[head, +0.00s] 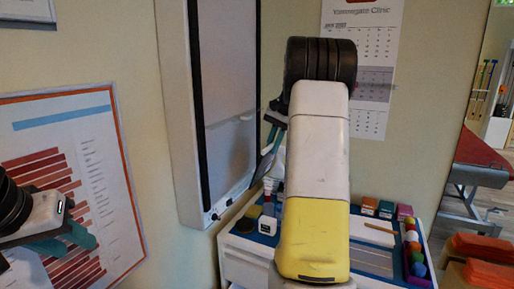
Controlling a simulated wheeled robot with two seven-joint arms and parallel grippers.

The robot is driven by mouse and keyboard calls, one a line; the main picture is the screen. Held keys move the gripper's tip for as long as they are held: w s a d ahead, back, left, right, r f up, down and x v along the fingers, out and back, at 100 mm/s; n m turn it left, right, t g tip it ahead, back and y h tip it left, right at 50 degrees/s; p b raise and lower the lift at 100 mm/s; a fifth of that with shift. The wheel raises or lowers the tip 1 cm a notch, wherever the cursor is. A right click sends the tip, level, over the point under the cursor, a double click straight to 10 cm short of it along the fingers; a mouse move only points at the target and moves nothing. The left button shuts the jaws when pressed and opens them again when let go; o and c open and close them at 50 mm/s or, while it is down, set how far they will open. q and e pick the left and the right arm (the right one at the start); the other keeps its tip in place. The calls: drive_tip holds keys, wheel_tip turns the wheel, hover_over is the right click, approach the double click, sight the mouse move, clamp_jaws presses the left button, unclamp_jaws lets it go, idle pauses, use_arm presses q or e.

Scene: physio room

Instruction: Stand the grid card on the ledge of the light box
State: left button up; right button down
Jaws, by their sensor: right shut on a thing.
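The light box (226,95) is a tall panel with a white and black frame on the wall, left of centre. Its ledge (228,204) runs along the bottom. My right gripper (271,139) has teal fingers and is partly hidden behind my own arm. It is shut on a thin grey piece, apparently the grid card (265,164), seen almost edge-on and tilted. The card is at the light box's lower right edge, above the ledge's right end; I cannot tell whether they touch. My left gripper (78,238) is at the far left, before a wall chart; its finger gap is unclear.
A white and blue trolley (243,245) stands below, carrying small boxes, a jar and coloured balls (413,247). A chart (70,165) hangs at left and a calendar (372,50) at right. A red-topped table (478,155) is at far right.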

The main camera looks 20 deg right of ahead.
drive_tip(key=w+a+f, duration=0.3)
drive_tip(key=w, duration=0.1)
drive_tip(key=shift+a, duration=0.3)
idle(0.6)
drive_tip(key=shift+f, duration=0.2)
idle(0.7)
drive_tip(key=c, duration=0.9)
unclamp_jaws()
drive_tip(key=shift+r, duration=0.15)
drive_tip(key=s+d+r, duration=0.1)
drive_tip(key=s, duration=0.1)
drive_tip(key=s+d+r, duration=0.1)
drive_tip(key=s+d, duration=0.1)
drive_tip(key=s+d+r, duration=0.1)
drive_tip(key=s+d, duration=0.1)
drive_tip(key=shift+d+r, duration=0.2)
drive_tip(key=shift+r, duration=0.2)
idle(0.4)
